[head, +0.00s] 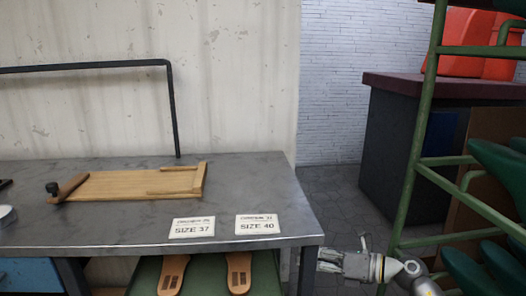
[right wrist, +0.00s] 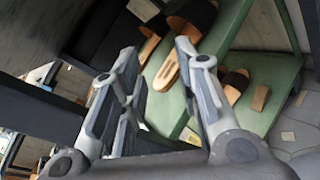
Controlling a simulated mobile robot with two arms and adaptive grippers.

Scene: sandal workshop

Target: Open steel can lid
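No steel can or can lid shows clearly in either view. A round, pale-topped object (head: 7,215) is cut off at the left edge of the head view, on the metal bench; I cannot tell whether it is the can. My right gripper (head: 328,262) is at the lower right of the head view, just past the bench's right end and apart from that object. In the right wrist view its two fingers (right wrist: 157,62) stand apart with nothing held between them. My left gripper is out of view.
The metal bench (head: 115,233) carries a wooden board (head: 125,183) and two size cards, SIZE 37 (head: 192,227) and SIZE 40 (head: 257,224). Sandals (head: 239,272) lie on a green shelf below. A green rack (head: 420,130) stands right. Floor (head: 332,185) shows between.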

